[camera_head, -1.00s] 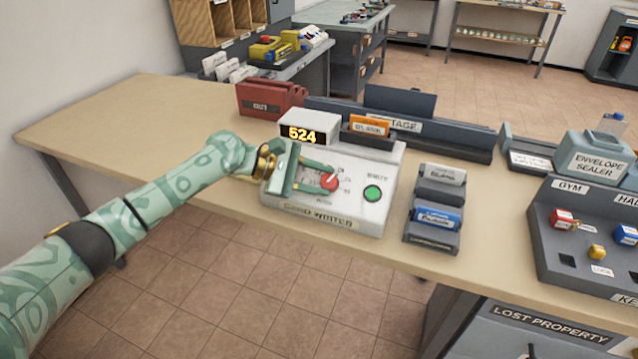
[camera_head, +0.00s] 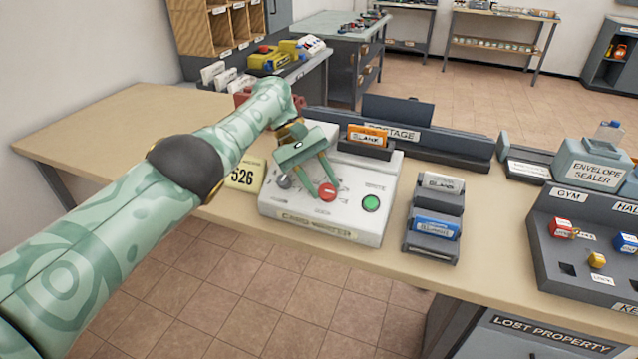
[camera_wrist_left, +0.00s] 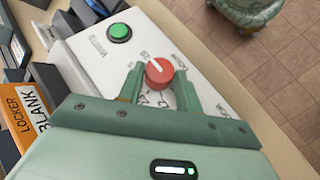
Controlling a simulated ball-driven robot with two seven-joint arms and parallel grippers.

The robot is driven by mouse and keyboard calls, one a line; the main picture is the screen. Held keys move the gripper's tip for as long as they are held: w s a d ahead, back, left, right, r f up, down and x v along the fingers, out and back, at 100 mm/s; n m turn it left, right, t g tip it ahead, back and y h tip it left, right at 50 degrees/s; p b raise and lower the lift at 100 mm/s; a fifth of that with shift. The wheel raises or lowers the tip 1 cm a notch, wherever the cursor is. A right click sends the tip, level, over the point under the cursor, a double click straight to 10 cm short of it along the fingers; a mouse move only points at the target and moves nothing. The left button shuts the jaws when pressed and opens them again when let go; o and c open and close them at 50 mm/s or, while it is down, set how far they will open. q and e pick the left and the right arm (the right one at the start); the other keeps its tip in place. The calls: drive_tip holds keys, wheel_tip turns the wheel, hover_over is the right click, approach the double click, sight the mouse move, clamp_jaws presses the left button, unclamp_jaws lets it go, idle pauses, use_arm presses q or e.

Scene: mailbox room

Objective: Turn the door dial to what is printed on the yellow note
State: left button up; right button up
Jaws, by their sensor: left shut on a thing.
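The card writer (camera_head: 345,222) is a white box on the table, with a red dial (camera_head: 327,193), a grey knob (camera_head: 284,182) and a green WRITE button (camera_head: 371,203). My left gripper (camera_head: 318,190) reaches down over it, shut on the red dial. In the left wrist view, its two fingers (camera_wrist_left: 159,85) sit either side of the red dial (camera_wrist_left: 159,72), whose white pointer line shows. Small dial labels are too blurred to read surely. The yellow note (camera_head: 243,176) reads 526 and stands left of the card writer. My arm hides the number display. My right gripper is not in view.
An orange-fronted blank card (camera_head: 367,135) stands in a slot behind the dial. A card holder (camera_head: 434,220) stands right of the writer. Further right are the envelope sealer (camera_head: 595,162) and a key panel (camera_head: 580,270). The table's left end is clear.

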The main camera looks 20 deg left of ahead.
use_arm(q)
drive_tip(key=shift+w+d+f+m+b, duration=0.1)
drive_tip(key=shift+d+f+m+b, duration=0.15)
drive_tip(key=shift+f+b, duration=0.2)
drive_tip(key=shift+r+m+g+y+b, duration=0.1)
drive_tip(key=shift+m+g+y+b, duration=0.55)
drive_tip(key=shift+b, duration=0.35)
drive_tip(key=shift+d+r+y, duration=0.1)
drive_tip(key=shift+y, duration=0.15)
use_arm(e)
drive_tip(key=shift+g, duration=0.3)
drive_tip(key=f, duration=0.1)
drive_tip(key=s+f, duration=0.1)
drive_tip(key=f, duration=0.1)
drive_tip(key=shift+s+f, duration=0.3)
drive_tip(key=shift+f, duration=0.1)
use_arm(q)
drive_tip(key=shift+b, duration=0.3)
drive_tip(key=shift+s, duration=0.2)
drive_tip(key=o, duration=1)
drive_tip(key=shift+r, duration=0.1)
